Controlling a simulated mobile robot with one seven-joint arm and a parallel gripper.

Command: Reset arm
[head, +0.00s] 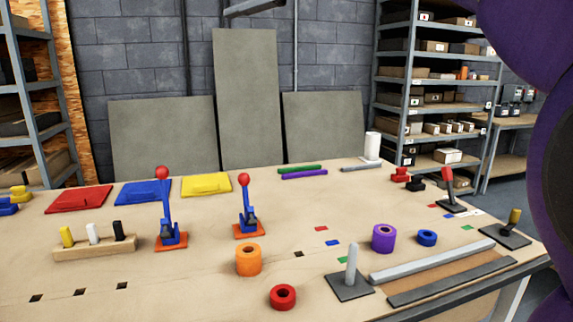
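The purple links of my own arm (553,120) fill the upper right corner and right edge of the head view, close to the camera. They hang in front of the right side of the room. My gripper is out of the picture, so its fingers and anything in them are hidden.
The wooden table (200,285) holds two red-knobbed levers (168,215) (246,210), an orange ring (248,260), a red ring (283,297), a purple ring (384,238), and a grey post (351,270). Its front left is mostly clear. Shelves (440,90) stand behind.

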